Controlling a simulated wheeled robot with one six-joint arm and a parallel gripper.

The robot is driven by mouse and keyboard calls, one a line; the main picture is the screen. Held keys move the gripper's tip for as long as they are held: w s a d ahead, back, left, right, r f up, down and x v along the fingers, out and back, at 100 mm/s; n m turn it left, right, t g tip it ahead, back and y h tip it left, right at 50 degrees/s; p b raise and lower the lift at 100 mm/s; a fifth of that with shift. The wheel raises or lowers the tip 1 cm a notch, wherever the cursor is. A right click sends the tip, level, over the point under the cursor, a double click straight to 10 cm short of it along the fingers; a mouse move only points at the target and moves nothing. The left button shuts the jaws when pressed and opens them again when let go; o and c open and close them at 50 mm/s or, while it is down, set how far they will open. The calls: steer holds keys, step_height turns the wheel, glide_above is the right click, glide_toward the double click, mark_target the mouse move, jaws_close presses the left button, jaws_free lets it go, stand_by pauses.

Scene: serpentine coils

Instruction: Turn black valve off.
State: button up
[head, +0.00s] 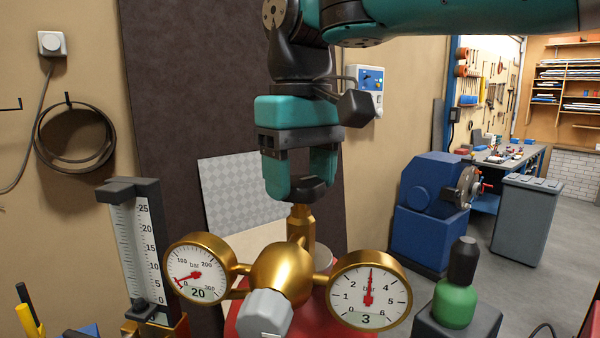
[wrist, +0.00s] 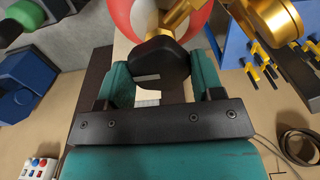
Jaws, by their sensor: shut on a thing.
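The black valve (head: 312,189) is a dark faceted knob on top of a brass stem (head: 301,228), above the brass regulator body (head: 281,273). In the wrist view the black valve (wrist: 158,62) sits between the two teal fingers and has a pale mark on its face. My gripper (head: 302,184) points down from above and is shut on the valve. It also shows in the wrist view (wrist: 162,70), a finger on each side of the knob. The fingers partly hide the knob in the head view.
Two round gauges flank the regulator: the left gauge (head: 198,276) and the right gauge (head: 368,291). A grey knob (head: 265,314) faces forward. A scaled column (head: 136,245) stands left, and a green bottle-like thing (head: 455,303) with a black top stands right.

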mark_target(300, 180)
stand_by(0.3)
steer(key=o, duration=0.9)
step_height(300, 180, up, 12)
steer(key=p, duration=0.3)
